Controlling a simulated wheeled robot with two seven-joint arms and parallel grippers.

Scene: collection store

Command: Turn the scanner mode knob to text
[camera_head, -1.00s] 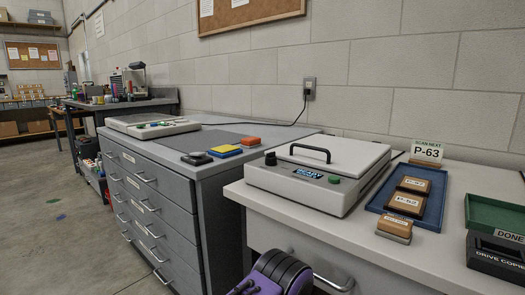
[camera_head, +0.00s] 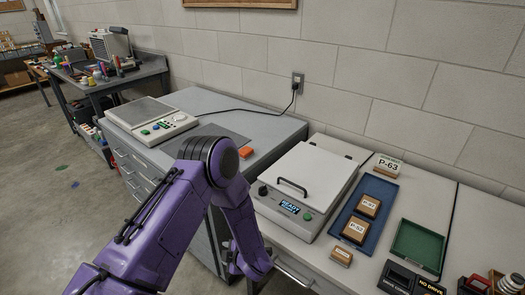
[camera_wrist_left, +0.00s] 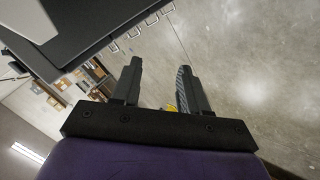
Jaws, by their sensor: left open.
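The white flatbed scanner (camera_head: 318,170) stands on the right-hand counter with its lid down. Its black mode knob (camera_head: 262,190) is on the front panel, left of a lit display (camera_head: 290,207) reading READY and a green button (camera_head: 307,216). The knob's pointer and mode marks are too small to read. My purple left arm bends down in front of the counter. My left gripper (camera_head: 236,266) is below and in front of the knob, apart from it. The left wrist view shows its two fingers (camera_wrist_left: 160,88) spread and empty. My right gripper is not in view.
A blue tray (camera_head: 345,228) with labelled boxes lies right of the scanner, near a P-63 sign (camera_head: 388,165) and a green tray (camera_head: 418,245). A drawer handle (camera_head: 293,275) sticks out below the counter edge. A grey cabinet (camera_head: 255,125) carries another device (camera_head: 152,122).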

